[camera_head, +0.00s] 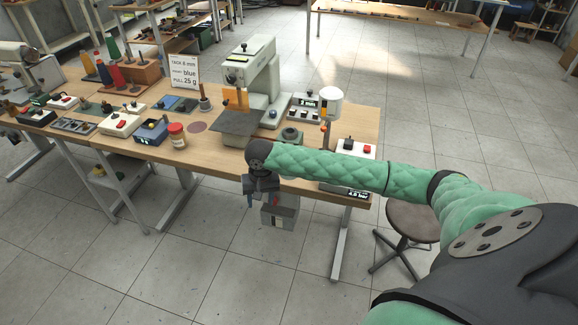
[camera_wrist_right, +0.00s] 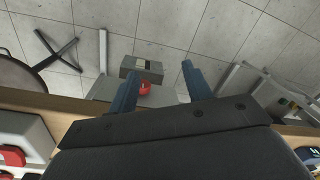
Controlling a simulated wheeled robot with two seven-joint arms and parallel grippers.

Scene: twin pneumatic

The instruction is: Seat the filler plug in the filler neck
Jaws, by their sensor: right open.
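My right gripper (camera_head: 263,197) hangs at the front edge of the workbench, fingers pointing down. In the right wrist view its two blue fingers (camera_wrist_right: 158,86) are spread apart with nothing held between them. A small red rounded part (camera_wrist_right: 145,88) shows beyond the fingers, lower down, beside a grey box (camera_wrist_right: 141,68). The grey box also shows in the head view (camera_head: 279,216), below the bench front. I cannot tell whether the red part is the filler plug, and I cannot make out the filler neck for certain. My left gripper is not in view.
The workbench (camera_head: 227,165) carries a sewing-type machine (camera_head: 262,75), a sign (camera_head: 185,72), a red-lidded jar (camera_head: 177,135), a blue box (camera_head: 151,132) and a white box with a red button (camera_head: 355,149). A stool (camera_head: 412,221) stands right of the bench. Floor in front is clear.

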